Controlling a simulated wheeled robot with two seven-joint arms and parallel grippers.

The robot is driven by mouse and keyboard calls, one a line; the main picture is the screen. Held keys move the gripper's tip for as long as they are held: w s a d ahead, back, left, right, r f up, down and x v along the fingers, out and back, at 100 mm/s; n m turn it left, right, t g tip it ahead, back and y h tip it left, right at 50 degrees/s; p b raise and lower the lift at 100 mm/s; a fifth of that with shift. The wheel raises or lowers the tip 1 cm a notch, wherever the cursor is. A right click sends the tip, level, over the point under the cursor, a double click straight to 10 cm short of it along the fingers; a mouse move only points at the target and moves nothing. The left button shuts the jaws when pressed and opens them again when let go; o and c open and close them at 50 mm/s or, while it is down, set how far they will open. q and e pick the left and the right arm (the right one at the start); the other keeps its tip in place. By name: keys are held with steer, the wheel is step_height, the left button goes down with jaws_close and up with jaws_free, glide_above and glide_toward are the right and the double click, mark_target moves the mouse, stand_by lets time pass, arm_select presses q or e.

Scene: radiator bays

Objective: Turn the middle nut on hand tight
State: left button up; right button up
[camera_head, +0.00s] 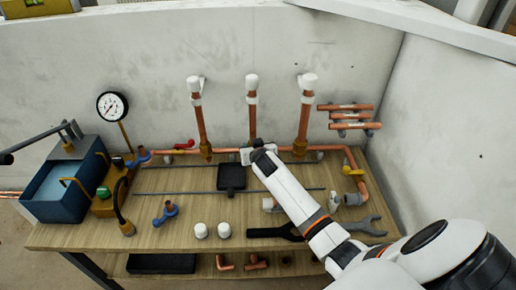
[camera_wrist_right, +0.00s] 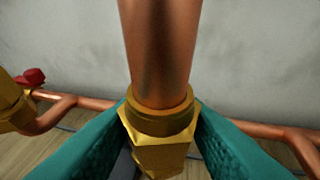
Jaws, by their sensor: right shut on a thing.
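The middle copper pipe (camera_head: 252,121) stands upright against the wall with a white cap on top; its lower part fills the upper centre of the right wrist view (camera_wrist_right: 160,50). The middle nut (camera_wrist_right: 160,150) is brass and sits around the foot of this pipe. My right gripper (camera_wrist_right: 160,130) is shut on the nut, with one teal finger pad on each side. In the head view my right gripper (camera_head: 257,150) hides the nut at the pipe foot. How far the nut is threaded does not show. My left gripper is not in view.
Upright pipes with brass nuts stand left (camera_head: 206,148) and right (camera_head: 300,146). A horizontal copper pipe with a red-handled valve (camera_head: 186,144) runs behind. A blue pump (camera_head: 62,185) with gauge (camera_head: 112,106) is left; white caps (camera_head: 200,230) and a grey wrench (camera_head: 365,226) lie in front.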

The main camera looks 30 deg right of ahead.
steer(key=shift+a+f+m+h+b, duration=0.1)
steer(key=shift+m+h+b, duration=0.4)
steer(key=shift+b, duration=0.05)
steer(key=shift+m+g+h+b, duration=0.6)
steer(key=shift+m+h+b, duration=0.1)
steer(key=shift+b, duration=0.15)
steer(key=shift+m, duration=0.3)
